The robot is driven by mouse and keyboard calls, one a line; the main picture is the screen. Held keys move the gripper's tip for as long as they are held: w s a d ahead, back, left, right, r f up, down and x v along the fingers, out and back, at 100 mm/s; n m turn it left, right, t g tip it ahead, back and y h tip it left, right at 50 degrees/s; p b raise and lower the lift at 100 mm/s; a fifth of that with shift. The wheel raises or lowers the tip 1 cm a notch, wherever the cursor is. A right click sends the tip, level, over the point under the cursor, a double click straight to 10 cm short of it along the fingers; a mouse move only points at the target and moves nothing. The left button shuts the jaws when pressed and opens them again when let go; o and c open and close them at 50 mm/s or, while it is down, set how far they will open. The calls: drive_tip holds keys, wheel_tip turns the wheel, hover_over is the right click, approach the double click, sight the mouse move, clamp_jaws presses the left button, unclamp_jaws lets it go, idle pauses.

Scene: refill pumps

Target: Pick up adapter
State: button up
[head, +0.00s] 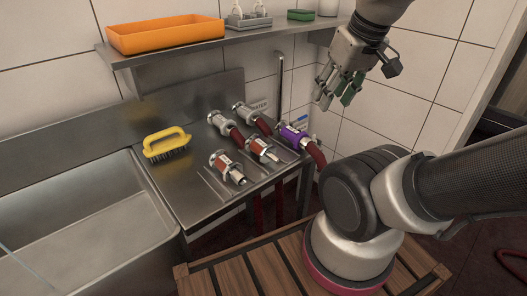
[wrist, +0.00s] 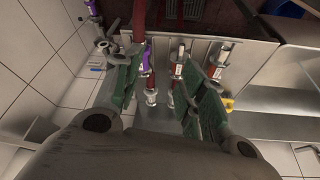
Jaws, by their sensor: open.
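Several metal couplings with orange-red bands lie on the steel counter in the head view. A front-left one (head: 225,166) and a front-right one (head: 262,151) show no clear hose. Two behind them, at left (head: 220,122) and right (head: 243,111), meet dark red hoses. A purple-banded coupling (head: 292,137) with a red hose sits at the counter's right edge. I cannot tell which is the adapter. My gripper (head: 336,88) is open and empty, raised above and right of the couplings. In the wrist view its green-padded fingers (wrist: 163,92) hide part of the couplings.
A yellow-handled brush (head: 166,143) stands left of the couplings, beside a steel sink (head: 85,220). A steel shelf (head: 185,53) overhangs the counter with an orange tray (head: 166,33), a grey caddy (head: 248,21) and a green sponge (head: 301,15). The tiled wall is near my gripper.

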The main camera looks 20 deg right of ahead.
drive_tip(key=o, duration=0.5)
drive_tip(key=shift+f, duration=0.15)
drive_tip(key=n+g+y, duration=0.3)
drive_tip(key=g+y, duration=0.2)
hover_over(267, 146)
drive_tip(key=w+d, duration=0.3)
wheel_tip(267, 146, down, 16)
drive_tip(key=shift+s+d+x, duration=0.1)
drive_tip(key=shift+s+x, duration=0.05)
drive_tip(key=shift+x, duration=0.95)
drive_tip(key=shift+s+d+x, duration=0.1)
drive_tip(key=shift+s+x, duration=0.05)
drive_tip(key=shift+x, duration=0.95)
drive_tip(key=shift+s+d+x, duration=0.1)
drive_tip(key=shift+s+x, duration=0.05)
drive_tip(key=shift+x, duration=0.9)
